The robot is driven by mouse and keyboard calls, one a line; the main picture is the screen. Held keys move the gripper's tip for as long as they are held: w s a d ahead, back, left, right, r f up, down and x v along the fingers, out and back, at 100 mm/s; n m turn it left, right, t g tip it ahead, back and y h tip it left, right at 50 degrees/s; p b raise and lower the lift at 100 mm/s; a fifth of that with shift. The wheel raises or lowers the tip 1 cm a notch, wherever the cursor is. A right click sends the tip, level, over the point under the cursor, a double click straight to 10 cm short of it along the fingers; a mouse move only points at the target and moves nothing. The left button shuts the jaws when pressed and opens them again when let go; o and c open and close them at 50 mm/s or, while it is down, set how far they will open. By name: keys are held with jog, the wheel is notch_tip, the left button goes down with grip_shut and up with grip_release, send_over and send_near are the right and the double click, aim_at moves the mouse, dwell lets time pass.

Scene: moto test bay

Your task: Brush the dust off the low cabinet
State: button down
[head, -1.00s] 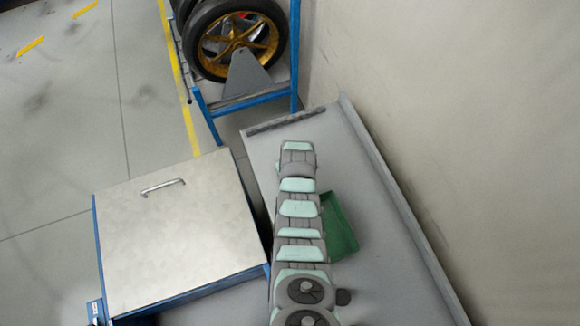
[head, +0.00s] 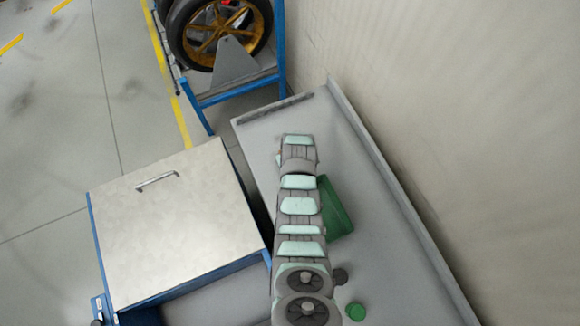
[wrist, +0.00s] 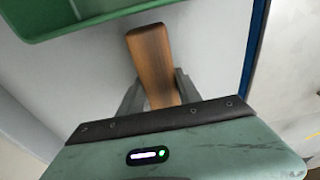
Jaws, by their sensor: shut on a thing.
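My gripper (wrist: 157,90) is shut on a brown wooden handle (wrist: 150,50), seen in the wrist view. Any bristles on it are out of sight. The handle is over a pale grey surface. In the head view my arm covers the gripper; a small brownish bit shows at the arm's far left side. A low grey cabinet top (head: 375,230) with a raised back edge runs along the wall under the arm. A dark grey strip (head: 278,108) lies along its far end. I cannot make out clear dust.
A green tray (head: 335,208) sits on the grey top beside my arm; its edge also shows in the wrist view (wrist: 75,22). A small green round thing (head: 356,312) lies nearer. A blue cabinet with a steel top (head: 170,225) stands left. A wheel rack (head: 240,90) stands beyond.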

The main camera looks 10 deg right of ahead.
aim_at(279, 144)
jog(key=shift+w+a+f+b, duration=0.15)
jog(key=shift+w+a+b, duration=0.05)
jog(key=shift+w+b, duration=0.4)
jog(key=shift+w+a+f+b, duration=0.15)
jog(key=shift+w+b, duration=0.35)
jog(key=shift+w, duration=0.05)
jog(key=shift+w+a+r+b, duration=0.15)
jog(key=shift+w+b, duration=0.15)
jog(key=shift+w, duration=0.2)
jog(key=w+b, duration=0.2)
jog(key=shift+w+a+b, duration=0.2)
jog(key=shift+a+b, duration=0.15)
jog(key=shift+b, duration=0.05)
jog(key=shift+w+a, duration=0.1)
jog(key=shift+w, duration=0.25)
jog(key=shift+w+a+f+b, duration=0.2)
jog(key=shift+w+b, duration=0.3)
jog(key=shift+b, duration=0.6)
jog(key=w+b, duration=0.2)
jog(key=shift+a+b, duration=0.25)
jog(key=shift+b, duration=0.1)
jog(key=w+b, duration=0.2)
jog(key=b, duration=0.1)
jog(key=shift+a, duration=0.35)
jog(key=shift+w+a+r+b, duration=0.1)
jog(key=shift+w+a+b, duration=0.1)
jog(key=shift+w+b, duration=0.7)
jog(key=shift+s+b, duration=0.25)
jog(key=shift+b, duration=0.05)
